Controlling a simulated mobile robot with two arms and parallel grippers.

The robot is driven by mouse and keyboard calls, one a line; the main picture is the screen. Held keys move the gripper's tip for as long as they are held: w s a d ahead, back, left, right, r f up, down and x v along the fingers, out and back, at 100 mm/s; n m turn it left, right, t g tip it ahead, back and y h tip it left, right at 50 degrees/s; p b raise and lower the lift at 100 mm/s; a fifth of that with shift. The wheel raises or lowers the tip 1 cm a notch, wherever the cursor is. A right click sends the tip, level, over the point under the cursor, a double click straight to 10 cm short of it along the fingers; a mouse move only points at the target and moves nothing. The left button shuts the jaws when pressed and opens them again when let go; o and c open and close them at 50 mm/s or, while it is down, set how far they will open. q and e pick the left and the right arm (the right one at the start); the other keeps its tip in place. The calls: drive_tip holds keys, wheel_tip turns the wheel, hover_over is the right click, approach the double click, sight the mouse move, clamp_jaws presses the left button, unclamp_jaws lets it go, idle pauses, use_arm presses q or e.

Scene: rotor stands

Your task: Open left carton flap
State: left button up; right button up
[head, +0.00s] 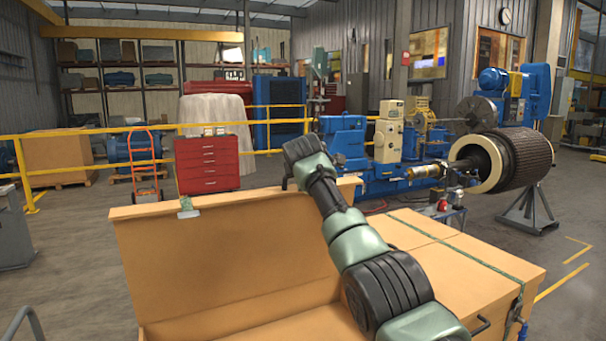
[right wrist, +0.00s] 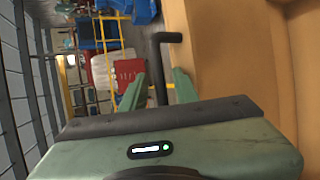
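The wooden-coloured carton (head: 325,319) is in front of me in the head view. Its left flap (head: 225,260) stands raised, showing its broad inner face, and the cavity beneath is partly in view. The right flap (head: 470,262) lies flat and closed, with a green strap and a black handle (head: 480,327). My right arm reaches across the carton to the raised flap's top edge; its hand is hidden there. In the right wrist view my right gripper (right wrist: 159,78) is open, its green fingers either side of the left flap's black handle (right wrist: 155,55). My left gripper is not seen.
A red tool cabinet (head: 208,165) and an orange hand truck (head: 142,160) stand beyond the flap, near yellow railings. A blue lathe (head: 345,140) is behind the carton. A large rotor (head: 515,160) rests on a stand at right. Floor at far left is partly clear.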

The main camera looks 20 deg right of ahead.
drive_tip(key=b+v, duration=0.5)
drive_tip(key=v, duration=0.2)
drive_tip(key=shift+s, duration=0.2)
drive_tip(key=shift+a+r, duration=0.15)
